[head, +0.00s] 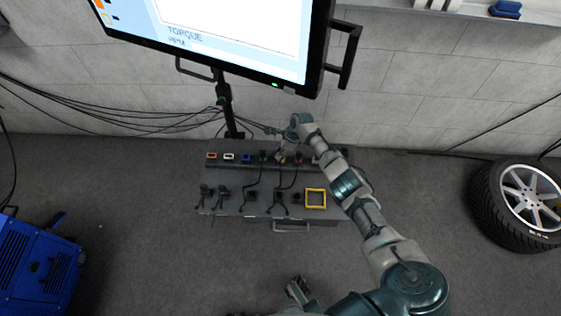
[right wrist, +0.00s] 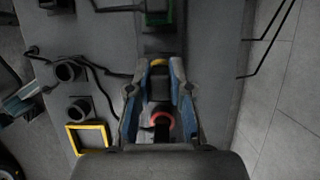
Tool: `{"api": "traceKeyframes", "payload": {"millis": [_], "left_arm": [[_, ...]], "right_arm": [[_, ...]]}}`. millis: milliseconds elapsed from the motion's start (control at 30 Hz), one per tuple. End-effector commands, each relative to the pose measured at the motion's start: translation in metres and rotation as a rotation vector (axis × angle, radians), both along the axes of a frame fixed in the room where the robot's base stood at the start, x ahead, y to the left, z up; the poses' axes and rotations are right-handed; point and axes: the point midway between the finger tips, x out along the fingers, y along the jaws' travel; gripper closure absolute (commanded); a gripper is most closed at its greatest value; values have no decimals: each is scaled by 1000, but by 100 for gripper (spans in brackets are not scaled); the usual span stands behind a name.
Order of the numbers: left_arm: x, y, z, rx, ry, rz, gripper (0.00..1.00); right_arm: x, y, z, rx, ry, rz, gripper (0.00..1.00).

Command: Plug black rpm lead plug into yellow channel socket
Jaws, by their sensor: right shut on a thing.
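My right gripper (head: 284,154) is over the back row of sockets on the grey bench, at the yellow socket (right wrist: 158,62). In the right wrist view its fingers (right wrist: 157,72) are shut on a dark thing (right wrist: 160,86), apparently the black plug, largely hidden between them. The yellow socket's rim shows between the fingertips; whether the plug is inside it or just above it I cannot tell. The green socket (right wrist: 158,14) lies beyond the tips, and the red socket (right wrist: 162,122) shows nearer the palm. My left gripper (head: 298,290) is low in the head view, away from the bench.
Orange (head: 211,156), white (head: 228,156) and blue (head: 245,158) sockets continue the row leftward. Black leads and holders stand along the bench front, beside a yellow square frame (head: 315,198). A large monitor (head: 230,35) hangs above. A wheel (head: 520,203) stands at right.

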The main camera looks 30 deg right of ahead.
Motion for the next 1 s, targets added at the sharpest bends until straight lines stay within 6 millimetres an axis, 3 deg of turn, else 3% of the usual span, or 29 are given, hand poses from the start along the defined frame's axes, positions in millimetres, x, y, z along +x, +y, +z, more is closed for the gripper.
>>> {"api": "traceKeyframes", "payload": {"millis": [33, 67, 167, 567, 733, 1000], "left_arm": [[0, 0, 0, 0, 0, 0, 51], [0, 0, 0, 0, 0, 0, 51], [0, 0, 0, 0, 0, 0, 51], [0, 0, 0, 0, 0, 0, 51], [0, 0, 0, 0, 0, 0, 51], [0, 0, 0, 0, 0, 0, 51]], "right_arm": [[0, 0, 1, 0, 0, 0, 100], [0, 0, 1, 0, 0, 0, 75], [0, 0, 1, 0, 0, 0, 51], [0, -2, 6, 0, -2, 1, 51], [-6, -10, 28, -2, -3, 2, 51], [-17, -30, 84, -2, -3, 0, 51]]}}
